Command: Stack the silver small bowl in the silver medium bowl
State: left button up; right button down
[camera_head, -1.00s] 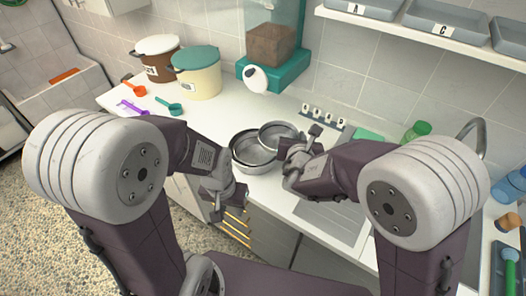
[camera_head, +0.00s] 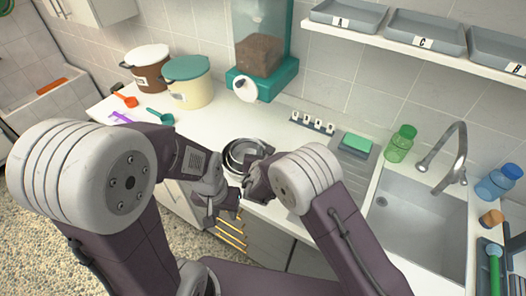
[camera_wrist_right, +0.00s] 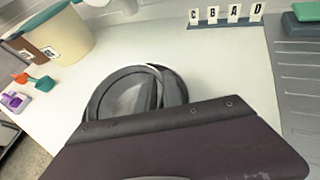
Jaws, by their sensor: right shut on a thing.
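The silver medium bowl (camera_head: 226,160) stands on the counter near its front edge. The silver small bowl (camera_head: 247,152) overlaps its opening in the head view; I cannot tell whether it rests inside or is held just above. My right gripper (camera_head: 258,174) is shut on the small bowl's near right side. In the right wrist view both bowl rims (camera_wrist_right: 100,95) overlap, and my own dark link hides the fingers and the lower parts of the bowls. My left gripper (camera_head: 222,208) hangs in front of the counter, left of the bowls; its jaw opening is unclear.
Brown and cream lidded tubs (camera_head: 188,85), scoops (camera_head: 160,117) and a teal feeder (camera_head: 262,75) stand behind and left. Counter behind the bowls is clear.

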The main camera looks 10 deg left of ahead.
jog(key=shift+f+b, duration=0.6)
jog(key=shift+b, duration=0.3)
jog(key=c, duration=1.5)
grip_release()
jog(key=shift+r+p, duration=0.7)
jog(key=shift+p, duration=0.15)
jog(key=shift+s+r, duration=0.15)
jog(key=shift+s, duration=0.1)
jog(key=b+v, duration=0.1)
jog(key=v, duration=1)
jog(key=shift+s+d, duration=0.1)
jog(key=shift+s, duration=0.2)
